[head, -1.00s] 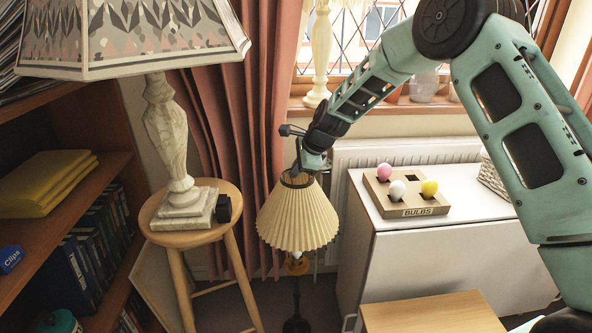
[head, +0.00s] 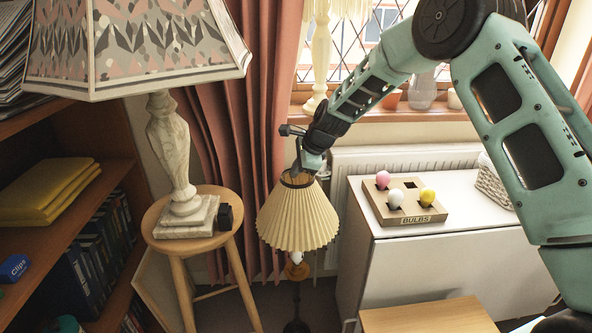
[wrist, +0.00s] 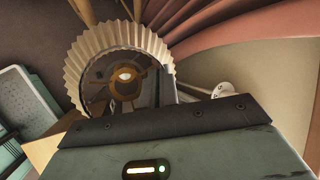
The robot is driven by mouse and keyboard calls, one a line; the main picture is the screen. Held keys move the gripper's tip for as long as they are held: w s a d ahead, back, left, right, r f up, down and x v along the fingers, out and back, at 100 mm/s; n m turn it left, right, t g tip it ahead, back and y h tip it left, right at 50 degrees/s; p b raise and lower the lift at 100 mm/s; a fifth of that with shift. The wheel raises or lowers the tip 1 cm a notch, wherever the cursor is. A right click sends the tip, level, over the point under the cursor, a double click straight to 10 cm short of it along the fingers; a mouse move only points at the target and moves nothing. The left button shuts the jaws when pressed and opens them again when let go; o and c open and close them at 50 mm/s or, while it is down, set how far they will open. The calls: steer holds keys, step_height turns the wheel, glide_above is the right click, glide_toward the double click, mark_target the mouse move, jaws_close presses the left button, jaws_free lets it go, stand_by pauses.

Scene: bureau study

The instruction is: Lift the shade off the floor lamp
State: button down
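The pleated cream shade (head: 298,218) hangs from my gripper (head: 300,174) above the floor lamp (head: 296,290). My gripper is at the shade's top ring and appears shut on it; the fingertips are mostly hidden in the head view. Under the shade's lower edge, the pale bulb (head: 296,257) and the orange part of the lamp show. In the wrist view, the shade (wrist: 90,50) is seen from above, with its round top opening and the lamp's middle inside. The dark edge of my gripper (wrist: 150,95) overlaps the shade's near side.
A stool (head: 168,243) with a large table lamp (head: 170,150) stands close on the left. A white cabinet (head: 450,258) with the bulb board (head: 403,204) is on the right. Curtain (head: 245,110) and radiator (head: 400,155) are behind. A wooden surface (head: 430,315) is in front.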

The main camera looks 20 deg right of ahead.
steer(key=shift+r+p, duration=0.85)
steer(key=shift+r, duration=0.2)
step_height(320, 180, up, 4)
steer(key=p, duration=0.3)
steer(key=shift+f, duration=0.2)
stand_by(0.4)
